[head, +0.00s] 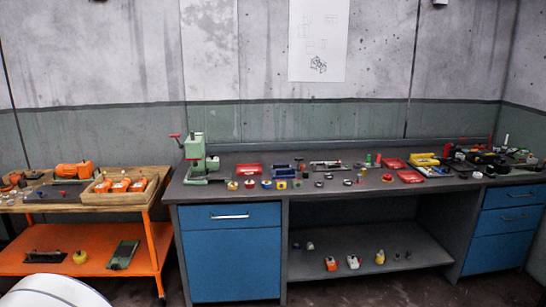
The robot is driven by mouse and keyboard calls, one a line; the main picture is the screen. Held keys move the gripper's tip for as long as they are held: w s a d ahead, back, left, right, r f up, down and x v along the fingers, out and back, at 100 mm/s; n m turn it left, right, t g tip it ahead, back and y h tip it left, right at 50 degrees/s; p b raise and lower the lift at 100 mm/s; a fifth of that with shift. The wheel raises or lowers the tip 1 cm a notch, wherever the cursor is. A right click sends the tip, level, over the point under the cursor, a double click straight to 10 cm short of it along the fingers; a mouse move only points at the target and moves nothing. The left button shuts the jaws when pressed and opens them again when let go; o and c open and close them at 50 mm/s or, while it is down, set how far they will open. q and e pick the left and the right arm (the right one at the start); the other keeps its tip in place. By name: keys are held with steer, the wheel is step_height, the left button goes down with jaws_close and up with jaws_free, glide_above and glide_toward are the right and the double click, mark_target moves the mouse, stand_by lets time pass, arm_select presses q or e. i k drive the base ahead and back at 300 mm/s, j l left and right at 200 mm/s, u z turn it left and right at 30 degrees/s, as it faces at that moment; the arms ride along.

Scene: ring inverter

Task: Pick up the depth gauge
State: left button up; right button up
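I cannot pick out the depth gauge for certain; the items on the grey workbench (300,203) are too small to identify from here. Several small parts lie along the bench top, among them yellow pieces, dark rings and a blue holder (284,169). A dark flat plate with slender metal pieces (326,165) lies behind the rings. Neither of my grippers is in view.
A green press (195,158) stands at the bench's left end. Red trays (410,177) and a cluttered group of dark tools (490,160) are to the right. An orange cart (75,252) with a wooden tray stands left. Blue drawers (230,265) front the bench.

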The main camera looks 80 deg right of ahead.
mark_target(490, 171)
steer(key=z, duration=4.1)
